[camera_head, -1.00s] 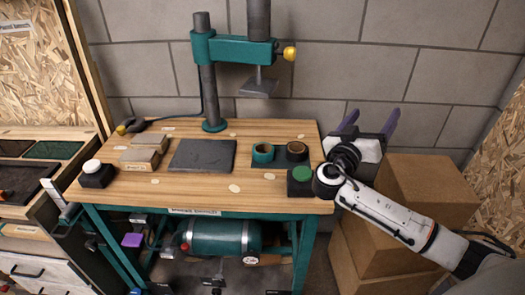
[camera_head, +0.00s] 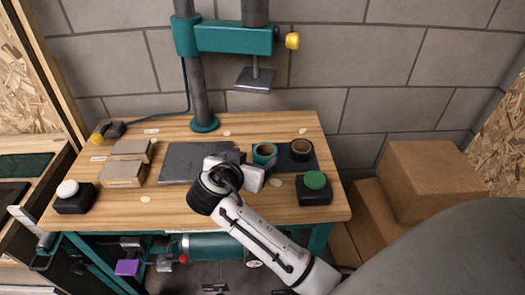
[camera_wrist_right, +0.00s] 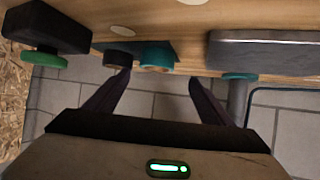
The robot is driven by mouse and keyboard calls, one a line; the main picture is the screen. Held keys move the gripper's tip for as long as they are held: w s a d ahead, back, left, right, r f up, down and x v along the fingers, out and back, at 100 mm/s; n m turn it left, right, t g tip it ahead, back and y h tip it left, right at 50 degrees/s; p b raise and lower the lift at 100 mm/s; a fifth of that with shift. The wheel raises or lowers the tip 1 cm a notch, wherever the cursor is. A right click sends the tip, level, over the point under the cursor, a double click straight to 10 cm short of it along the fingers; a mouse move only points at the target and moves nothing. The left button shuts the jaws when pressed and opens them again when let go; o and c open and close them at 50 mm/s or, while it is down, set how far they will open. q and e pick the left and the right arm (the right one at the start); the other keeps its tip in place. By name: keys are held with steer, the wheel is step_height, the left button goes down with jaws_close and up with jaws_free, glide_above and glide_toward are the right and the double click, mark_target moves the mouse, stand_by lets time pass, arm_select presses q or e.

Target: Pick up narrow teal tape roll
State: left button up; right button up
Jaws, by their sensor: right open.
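The teal tape roll (camera_head: 264,152) sits on a dark mat towards the right of the bench top, left of a dark roll. It also shows in the right wrist view (camera_wrist_right: 157,56), upside down and just beyond the fingertips. My right gripper (camera_head: 254,168) is over the bench, close in front of the teal roll, and partly covers its lower edge in the head view. In the wrist view its two dark purple fingers (camera_wrist_right: 158,78) are spread apart with nothing between them. My left gripper is not in view.
The dark roll (camera_head: 301,149) stands close beside the teal one. A black box with a green button (camera_head: 315,190) is right and nearer. A dark plate (camera_head: 190,161) lies left, with the press column (camera_head: 198,95) behind. Cardboard boxes (camera_head: 425,180) stand right of the bench.

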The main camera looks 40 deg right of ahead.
mark_target(268, 149)
steer(key=x, duration=0.5)
steer(key=p+x, duration=0.1)
steer(key=x, duration=0.1)
steer(key=shift+s+d, duration=0.15)
steer(key=shift+d, duration=0.2)
steer(key=c, duration=1.1)
